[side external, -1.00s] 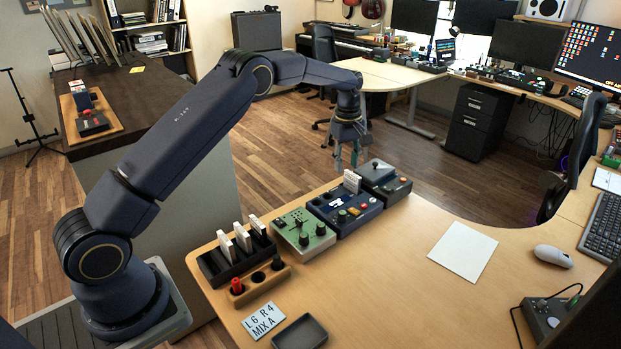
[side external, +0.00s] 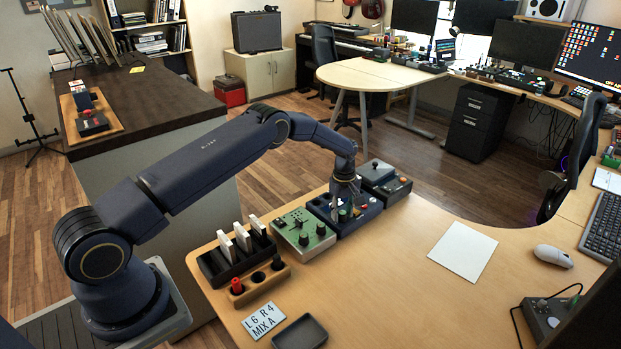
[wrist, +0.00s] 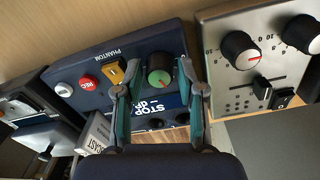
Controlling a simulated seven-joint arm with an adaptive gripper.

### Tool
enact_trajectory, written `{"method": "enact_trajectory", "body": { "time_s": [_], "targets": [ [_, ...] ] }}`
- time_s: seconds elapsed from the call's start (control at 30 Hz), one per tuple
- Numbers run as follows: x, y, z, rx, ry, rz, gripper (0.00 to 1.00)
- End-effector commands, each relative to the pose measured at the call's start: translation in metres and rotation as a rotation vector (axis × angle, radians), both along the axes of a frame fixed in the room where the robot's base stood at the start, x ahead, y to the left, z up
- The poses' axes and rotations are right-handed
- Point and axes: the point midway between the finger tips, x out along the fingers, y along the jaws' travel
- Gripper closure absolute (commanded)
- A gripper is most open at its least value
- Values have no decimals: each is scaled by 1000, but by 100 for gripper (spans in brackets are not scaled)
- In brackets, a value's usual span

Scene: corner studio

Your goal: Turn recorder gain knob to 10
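The recorder is a dark blue box (side external: 366,214) on the wooden desk; in the wrist view its panel (wrist: 60,103) shows PHANTOM lettering, a red REC button (wrist: 89,83), a yellow switch (wrist: 115,73) and a display (wrist: 170,103) reading STOP. A black knob with a green cap (wrist: 160,78) sits between my fingers; its exact setting is too small to read. My gripper (wrist: 158,68) points down over the recorder, one finger on each side of this knob, with gaps visible. In the side view my gripper (side external: 345,208) is low over the recorder and partly hides its panel.
A green-grey mixer box (side external: 303,234) stands close left of the recorder, and a dark box with a joystick (side external: 375,170) close behind it. A rack with white cards (side external: 240,245) is further left. The desk around the white paper (side external: 463,250) is mostly clear.

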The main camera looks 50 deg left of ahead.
Motion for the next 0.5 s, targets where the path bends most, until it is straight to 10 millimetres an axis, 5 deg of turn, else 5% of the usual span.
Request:
{"method": "enact_trajectory", "body": {
  "time_s": [0.33, 0.5],
  "targets": [
    [0, 0, -4, 1, -1, 0, 61],
    [0, 0, -4, 1, -1, 0, 79]
  ]
}}
